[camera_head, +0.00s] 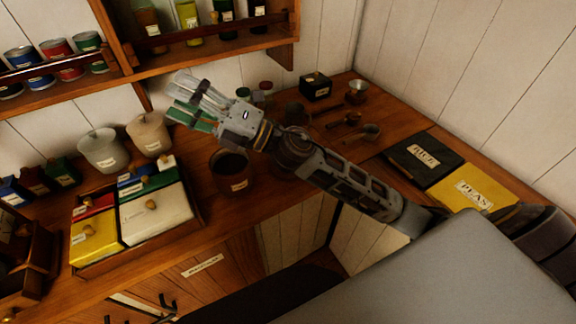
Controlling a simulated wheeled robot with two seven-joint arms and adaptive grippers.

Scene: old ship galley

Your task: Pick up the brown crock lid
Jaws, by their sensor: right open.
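A brown crock (231,184) with a small label stands on the wooden counter, below and left of my right arm. Its top looks dark and open. I cannot clearly make out a separate brown lid; the counter just right of the crock is partly hidden by my right forearm. My right gripper (179,99) is open and empty. In the picture it is above and left of the brown crock, in front of the back wall and clear of the counter. My left gripper is not in view.
A tray of coloured lidded boxes (156,215) is in front. A shelf (205,58) overhangs the back. A black box (424,159) and yellow box (470,187) lie right.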

